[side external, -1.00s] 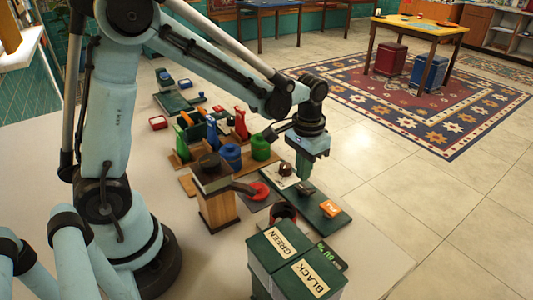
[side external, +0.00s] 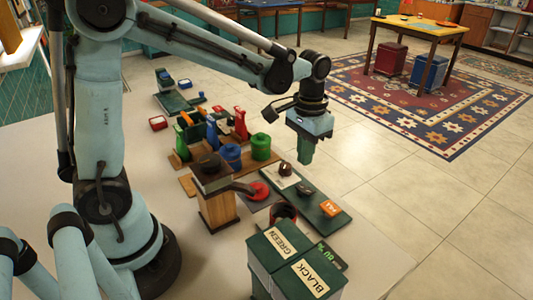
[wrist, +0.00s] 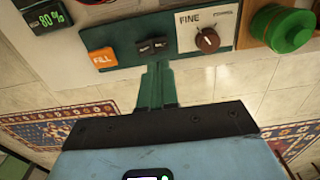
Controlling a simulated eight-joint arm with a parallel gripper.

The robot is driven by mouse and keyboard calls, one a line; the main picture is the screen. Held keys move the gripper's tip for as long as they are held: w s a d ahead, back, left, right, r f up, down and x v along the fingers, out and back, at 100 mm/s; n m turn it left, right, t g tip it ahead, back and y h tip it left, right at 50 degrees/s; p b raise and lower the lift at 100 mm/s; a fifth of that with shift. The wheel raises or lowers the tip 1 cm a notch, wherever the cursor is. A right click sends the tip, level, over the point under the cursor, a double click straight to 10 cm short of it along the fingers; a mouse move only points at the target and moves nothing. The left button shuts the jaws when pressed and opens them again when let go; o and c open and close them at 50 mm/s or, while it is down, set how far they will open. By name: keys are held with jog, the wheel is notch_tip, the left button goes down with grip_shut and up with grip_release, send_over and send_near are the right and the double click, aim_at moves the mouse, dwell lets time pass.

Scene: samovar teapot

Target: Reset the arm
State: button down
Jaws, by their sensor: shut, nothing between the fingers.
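My gripper (side external: 305,152) hangs with its fingers pointing down, raised above the right side of the table near the green control panel (side external: 325,222). Its green fingers are together and empty. In the wrist view my gripper (wrist: 158,68) shows with its fingertips closed, overlapping the edge of the panel (wrist: 125,52) in the picture. The panel carries an orange FILL button (wrist: 102,59), a dark switch (wrist: 152,46) and a brown knob (wrist: 207,40) on a white plate marked FINE. I see no contact between the gripper and these.
Green and black-labelled boxes (side external: 284,242) stand at the table's front. A wooden grinder-like box (side external: 215,205), a blue canister (side external: 231,156) and a green canister (side external: 260,146) stand left of the panel. A small display (wrist: 47,18) reads 80%. Space above the floor to the right is free.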

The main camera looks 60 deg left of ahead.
jog(key=s+a+r+t, duration=0.1)
jog(key=s+r+t, duration=0.3)
jog(key=s+t, duration=0.3)
jog(key=shift+s+a+r, duration=0.15)
jog(key=shift+s+a, duration=0.05)
jog(key=shift+s, duration=1.25)
